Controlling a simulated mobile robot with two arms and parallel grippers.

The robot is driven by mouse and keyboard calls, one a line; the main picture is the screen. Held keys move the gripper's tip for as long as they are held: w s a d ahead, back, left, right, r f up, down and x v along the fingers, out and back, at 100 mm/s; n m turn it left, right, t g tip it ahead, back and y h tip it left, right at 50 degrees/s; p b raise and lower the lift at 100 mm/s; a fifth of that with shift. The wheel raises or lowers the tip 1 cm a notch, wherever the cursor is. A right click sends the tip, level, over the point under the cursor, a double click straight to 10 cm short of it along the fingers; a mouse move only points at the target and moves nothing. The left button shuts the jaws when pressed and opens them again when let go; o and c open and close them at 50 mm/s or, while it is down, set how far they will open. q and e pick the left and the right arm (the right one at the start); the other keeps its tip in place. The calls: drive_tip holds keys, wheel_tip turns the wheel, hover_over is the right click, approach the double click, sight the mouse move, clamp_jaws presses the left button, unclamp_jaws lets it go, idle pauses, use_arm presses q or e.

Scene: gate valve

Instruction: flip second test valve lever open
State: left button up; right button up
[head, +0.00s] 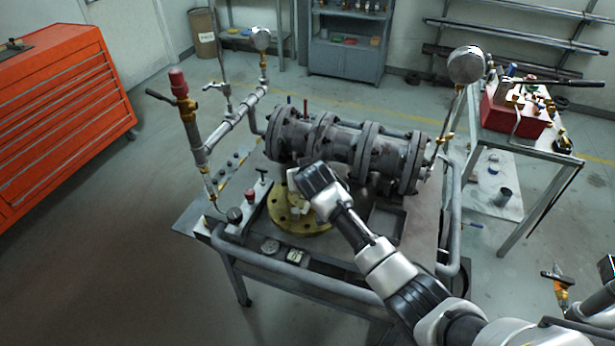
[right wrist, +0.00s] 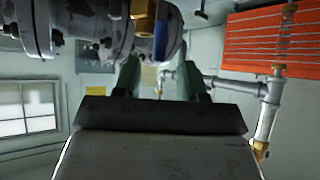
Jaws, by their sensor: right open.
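A blue lever (right wrist: 161,40) on a brass valve body (right wrist: 143,9) shows at the top of the right wrist view, beside grey pipe flanges (right wrist: 40,25). My right gripper (right wrist: 160,75) is open, its two fingers spread. The lever appears between the fingers in the picture; I cannot tell whether they touch it. In the head view my right arm reaches in from the lower right, and the right gripper (head: 298,200) is in front of the flanged valve assembly (head: 340,145). My left gripper is out of view.
A yellow round flange (head: 283,215) lies on the cart (head: 225,230) below my right gripper. Gauge pipes (head: 232,125) stand on the left, a pressure gauge (head: 466,65) on the right. An orange tool cabinet (head: 65,115) is far left; a side table with a red toolbox (head: 515,113) is right.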

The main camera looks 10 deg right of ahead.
drive_tip(key=v, duration=0.7)
drive_tip(key=shift+b, duration=0.4)
